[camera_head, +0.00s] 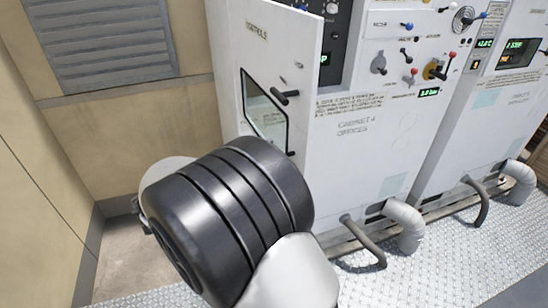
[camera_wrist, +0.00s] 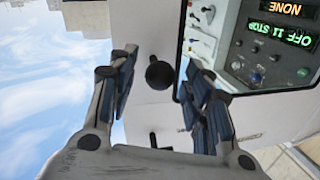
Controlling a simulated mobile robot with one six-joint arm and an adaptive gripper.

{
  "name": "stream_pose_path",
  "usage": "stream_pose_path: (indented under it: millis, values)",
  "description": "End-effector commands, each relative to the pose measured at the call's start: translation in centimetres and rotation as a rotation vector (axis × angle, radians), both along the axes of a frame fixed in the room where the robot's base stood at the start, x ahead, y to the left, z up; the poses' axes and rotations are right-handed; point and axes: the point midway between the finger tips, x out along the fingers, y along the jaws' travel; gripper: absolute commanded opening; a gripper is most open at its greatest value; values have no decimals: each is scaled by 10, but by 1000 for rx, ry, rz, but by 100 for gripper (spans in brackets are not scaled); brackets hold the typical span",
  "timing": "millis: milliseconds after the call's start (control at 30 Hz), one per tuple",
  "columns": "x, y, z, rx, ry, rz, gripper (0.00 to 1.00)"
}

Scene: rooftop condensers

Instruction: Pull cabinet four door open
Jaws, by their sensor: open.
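Cabinet four (camera_head: 360,150) is white and marked "CABINET 4 OFFICES" in the head view. A white door panel (camera_head: 245,50) with a framed window (camera_head: 265,112) stands at an angle to the cabinet's front, its edge partly covering a dark control panel. A black handle (camera_head: 286,97) sticks out from the door panel beside the window. In the wrist view my gripper (camera_wrist: 160,68) is open, with a round black knob (camera_wrist: 158,73) between its fingers; I cannot tell whether they touch it. A second black handle (camera_wrist: 154,141) shows below. My arm hides the gripper in the head view.
A similar white cabinet (camera_head: 485,135) stands to the right. Grey pipes (camera_head: 405,226) run along the cabinets' feet. A tan wall with a louvred vent (camera_head: 100,42) is at the left. The metal tread-plate floor (camera_head: 440,255) is clear at the lower right.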

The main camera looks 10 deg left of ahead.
Motion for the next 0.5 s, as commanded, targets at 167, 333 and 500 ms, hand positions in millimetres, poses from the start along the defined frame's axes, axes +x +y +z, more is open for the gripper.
stream_pose_path:
  millis: [167,333,500]
  values:
    - [-24,31,0,0,0,7,46]
    - [-47,57,0,1,-1,5,46]
    - [-63,75,0,1,-1,3,46]
